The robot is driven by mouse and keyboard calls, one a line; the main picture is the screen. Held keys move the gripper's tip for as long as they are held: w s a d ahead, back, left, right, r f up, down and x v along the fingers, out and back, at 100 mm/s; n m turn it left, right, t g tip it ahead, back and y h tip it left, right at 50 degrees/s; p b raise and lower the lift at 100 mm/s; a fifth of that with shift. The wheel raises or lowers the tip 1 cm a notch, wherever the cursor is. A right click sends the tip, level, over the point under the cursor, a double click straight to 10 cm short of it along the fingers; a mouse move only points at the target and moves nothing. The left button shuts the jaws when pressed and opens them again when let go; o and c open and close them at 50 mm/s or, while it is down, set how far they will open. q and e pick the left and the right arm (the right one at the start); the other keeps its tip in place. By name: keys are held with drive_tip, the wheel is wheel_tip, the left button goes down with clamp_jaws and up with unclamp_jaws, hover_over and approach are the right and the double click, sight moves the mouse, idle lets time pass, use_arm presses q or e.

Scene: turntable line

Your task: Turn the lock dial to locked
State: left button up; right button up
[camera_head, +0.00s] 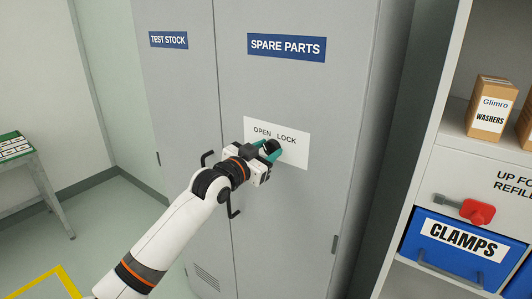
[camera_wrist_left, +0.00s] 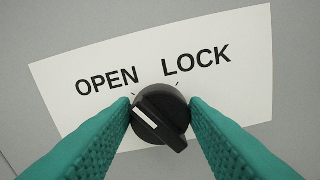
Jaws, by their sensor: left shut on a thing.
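The lock dial (camera_wrist_left: 160,113) is a black round knob with a raised grip bar and a white mark. It sits below the OPEN and LOCK words on a white label plate (camera_wrist_left: 62,72). The white mark lies on the upper-left side of the knob, toward OPEN and away from LOCK. My left gripper (camera_wrist_left: 160,118) is shut on the dial, one teal finger on each side. In the head view the dial (camera_head: 272,146) is partly hidden by my left gripper (camera_head: 268,150). The plate (camera_head: 297,155) is on the grey cabinet door (camera_head: 285,95). My right gripper is not in view.
Black bent handle parts (camera_head: 234,208) show beside my left wrist on the cabinet. At right, a shelf unit holds washer boxes (camera_head: 492,108), a red-knobbed lever (camera_head: 477,211) and a blue CLAMPS bin (camera_head: 455,247). A small table (camera_head: 22,155) stands at far left.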

use_arm(q)
drive_tip(key=m, duration=0.6)
drive_tip(key=shift+m, duration=0.3)
drive_tip(key=m+p, duration=0.2)
drive_tip(key=m, duration=0.2)
drive_tip(key=shift+s, duration=0.1)
drive_tip(key=shift+d+f+m+p, duration=0.15)
drive_tip(key=shift+m+p, duration=0.55)
drive_tip(key=shift+m, duration=1.7)
drive_tip(key=shift+f, duration=0.1)
drive_tip(key=o, duration=0.9)
drive_tip(key=shift+o, duration=0.2)
drive_tip(key=b+v, duration=0.3)
drive_tip(key=v, duration=0.9)
